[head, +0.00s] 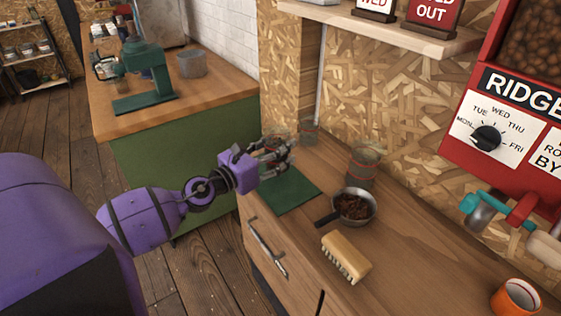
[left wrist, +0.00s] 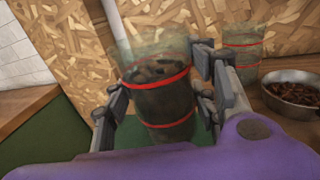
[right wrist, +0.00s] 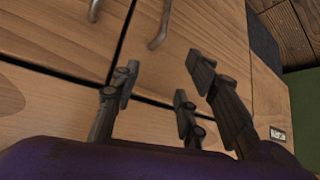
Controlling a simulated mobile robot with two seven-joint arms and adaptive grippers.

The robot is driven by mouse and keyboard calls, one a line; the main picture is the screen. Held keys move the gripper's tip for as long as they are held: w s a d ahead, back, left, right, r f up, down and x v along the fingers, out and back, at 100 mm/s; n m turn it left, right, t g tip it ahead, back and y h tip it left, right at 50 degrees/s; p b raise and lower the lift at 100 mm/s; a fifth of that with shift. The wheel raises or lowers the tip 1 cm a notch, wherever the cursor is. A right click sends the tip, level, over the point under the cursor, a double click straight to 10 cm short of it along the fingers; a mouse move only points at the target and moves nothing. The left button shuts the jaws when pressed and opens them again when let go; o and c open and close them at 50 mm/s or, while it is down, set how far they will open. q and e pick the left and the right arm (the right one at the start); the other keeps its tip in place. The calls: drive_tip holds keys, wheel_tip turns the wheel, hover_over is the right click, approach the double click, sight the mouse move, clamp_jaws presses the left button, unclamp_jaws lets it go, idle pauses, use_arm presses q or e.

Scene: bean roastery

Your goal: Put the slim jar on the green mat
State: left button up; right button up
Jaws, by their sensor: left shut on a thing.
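My left gripper (head: 277,156) is shut around a clear glass jar (left wrist: 160,92) with red bands and dark contents. The jar looks upright in the left wrist view; the fingers mostly hide it in the head view. The green mat (head: 290,196) lies on the wooden counter, just below and in front of this gripper; I cannot tell whether the jar touches it. I cannot tell which jar is slimmest. My right gripper (right wrist: 163,82) is open and empty before the drawer fronts.
An orange mug (head: 515,297) stands at the lower right, below a red machine (head: 500,110). A shelf (head: 400,30) overhangs the back. Clear counter lies between brush and mug.

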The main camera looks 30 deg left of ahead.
use_arm(q)
drive_tip(key=shift+w+a+f, duration=0.25)
drive_tip(key=shift+f, duration=0.2)
wheel_tip(320, 180, down, 3)
drive_tip(key=b, duration=0.2)
drive_tip(key=shift+w+a+f+b, duration=0.15)
drive_tip(key=shift+f+b, duration=0.05)
drive_tip(key=shift+b, duration=0.15)
drive_tip(key=shift+r, duration=0.25)
drive_tip(key=shift+f, duration=0.15)
drive_tip(key=o, duration=1.1)
drive_tip(key=shift+f, duration=0.1)
drive_tip(key=o, duration=0.4)
use_arm(e)
drive_tip(key=f, duration=0.1)
drive_tip(key=s+f, duration=0.1)
drive_tip(key=f, duration=0.1)
drive_tip(key=shift+s+a+f, duration=0.1)
drive_tip(key=shift+s+f, duration=0.05)
drive_tip(key=shift+f, duration=0.15)
